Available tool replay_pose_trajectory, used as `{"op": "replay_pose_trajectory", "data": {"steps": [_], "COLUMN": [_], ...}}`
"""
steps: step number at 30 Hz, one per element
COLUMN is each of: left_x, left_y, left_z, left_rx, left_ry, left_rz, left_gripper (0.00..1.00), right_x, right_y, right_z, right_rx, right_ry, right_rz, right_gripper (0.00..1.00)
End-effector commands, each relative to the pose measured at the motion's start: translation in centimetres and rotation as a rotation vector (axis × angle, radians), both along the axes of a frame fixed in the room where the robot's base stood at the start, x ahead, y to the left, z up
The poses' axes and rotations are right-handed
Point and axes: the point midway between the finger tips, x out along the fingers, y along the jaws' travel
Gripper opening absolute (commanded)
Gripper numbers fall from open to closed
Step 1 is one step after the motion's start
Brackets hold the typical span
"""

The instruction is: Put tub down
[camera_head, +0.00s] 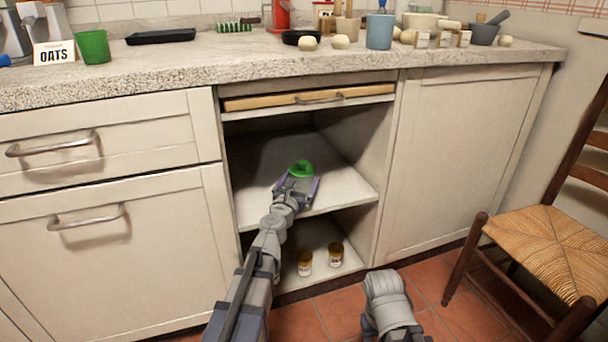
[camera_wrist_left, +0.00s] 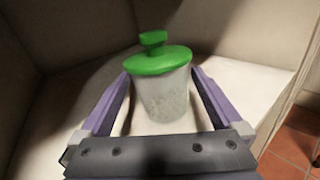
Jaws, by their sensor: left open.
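The tub is a translucent whitish container with a green lid and knob. In the head view the tub (camera_head: 301,169) is on the middle shelf (camera_head: 345,185) of the open cabinet, mostly hidden behind my gripper. In the left wrist view the tub (camera_wrist_left: 163,95) appears upright on the pale shelf (camera_wrist_left: 245,85), with pale contents low inside. My left gripper (camera_head: 298,184) reaches into the cabinet with its purple fingers on both sides of the tub. The left gripper (camera_wrist_left: 163,90) is open, with gaps showing beside the tub. My right gripper is out of view; only part of that arm shows.
Two small jars (camera_head: 305,262) (camera_head: 336,254) stand on the lower shelf. A wooden board (camera_head: 290,100) lies in the slot above. Cabinet side walls (camera_head: 365,140) flank the shelf. A chair (camera_head: 550,240) stands at the right. The counter (camera_head: 240,62) holds several items.

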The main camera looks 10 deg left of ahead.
Motion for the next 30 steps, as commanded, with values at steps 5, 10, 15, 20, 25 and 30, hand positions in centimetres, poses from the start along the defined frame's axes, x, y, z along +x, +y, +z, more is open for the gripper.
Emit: {"op": "replay_pose_trajectory", "data": {"steps": [5,10,15,20,25,30], "left_x": [-4.5,-6.8,-7.1,-7.0,-7.1,-8.3], "left_y": [0.1,0.2,0.2,0.2,-1.6,-7.6], "left_z": [0.0,0.0,0.0,0.0,-0.3,-3.5], "left_rx": [0.0,0.0,0.0,0.0,0.138,0.675], "left_ry": [0.0,0.0,0.0,0.0,0.007,0.027], "left_rz": [0.0,-0.001,-0.001,-0.001,-0.069,-0.35], "left_gripper": [1.0,1.0,1.0,1.0,1.0,1.0], "right_x": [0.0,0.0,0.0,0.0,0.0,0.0], "right_y": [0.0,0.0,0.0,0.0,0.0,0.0], "right_z": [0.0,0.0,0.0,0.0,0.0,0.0], "right_rx": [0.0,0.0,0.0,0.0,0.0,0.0], "right_ry": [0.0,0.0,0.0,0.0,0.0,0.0], "right_rz": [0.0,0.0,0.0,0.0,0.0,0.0], "right_gripper": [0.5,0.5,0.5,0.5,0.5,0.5]}}
